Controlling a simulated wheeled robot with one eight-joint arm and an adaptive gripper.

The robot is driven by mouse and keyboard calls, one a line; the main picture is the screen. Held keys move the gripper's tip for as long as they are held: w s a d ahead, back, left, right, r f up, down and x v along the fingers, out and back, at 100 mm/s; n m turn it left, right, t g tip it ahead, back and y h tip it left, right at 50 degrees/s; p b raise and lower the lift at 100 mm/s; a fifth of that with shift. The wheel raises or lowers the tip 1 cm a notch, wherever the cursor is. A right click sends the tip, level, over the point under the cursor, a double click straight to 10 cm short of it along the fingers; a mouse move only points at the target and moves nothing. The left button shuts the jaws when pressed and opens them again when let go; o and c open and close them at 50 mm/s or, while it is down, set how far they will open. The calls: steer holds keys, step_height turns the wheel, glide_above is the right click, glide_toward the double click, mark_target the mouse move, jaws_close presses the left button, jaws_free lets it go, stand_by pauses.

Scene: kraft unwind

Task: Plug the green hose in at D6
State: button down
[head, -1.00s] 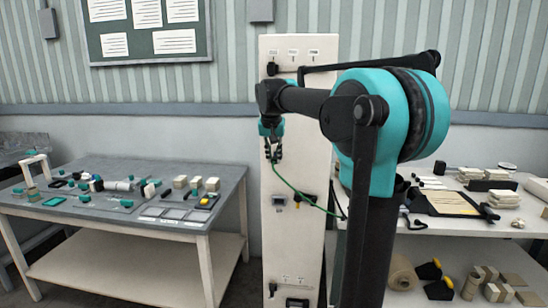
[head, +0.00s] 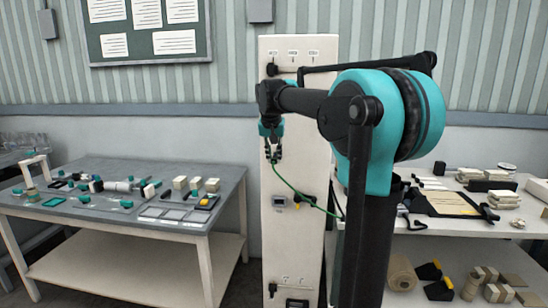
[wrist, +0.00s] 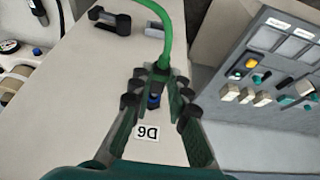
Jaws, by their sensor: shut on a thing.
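The green hose (head: 292,187) runs from my gripper (head: 272,155) down across the tall white panel (head: 300,130) to its right edge. In the wrist view my gripper (wrist: 160,82) is shut on the green hose (wrist: 178,20) near its end. The D6 label (wrist: 148,131) appears upside down on the panel face. A small dark fitting with a blue part (wrist: 154,100) shows between the fingers, close to the label. I cannot tell whether it is the hose's end or a port, or whether the hose end touches the panel. The fingers hide the hose tip.
A grey table (head: 160,225) with many small parts stands left of the panel. A white bench (head: 430,222) with boxes and a clipboard is at the right. A black fitting (wrist: 110,20) sits on the panel near the hose.

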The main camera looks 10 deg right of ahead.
steer(key=shift+w+d, duration=0.25)
steer(key=shift+w, duration=0.5)
stand_by(1.4)
steer(key=c, duration=1.4)
jaws_free()
steer(key=shift+o, duration=0.2)
steer(key=v, duration=1.2)
steer(key=s+d+f+n, duration=0.15)
steer(key=s+f, duration=0.45)
steer(key=f, duration=0.6)
steer(key=s+d+f, duration=0.2)
steer(key=s+f, duration=0.3)
steer(key=f, duration=0.7)
steer(key=s+f+n+y, duration=0.1)
steer(key=s+f+n, duration=0.1)
steer(key=s+f, duration=1.6)
steer(key=shift+s+d+f, duration=0.3)
steer(key=shift+s, duration=0.2)
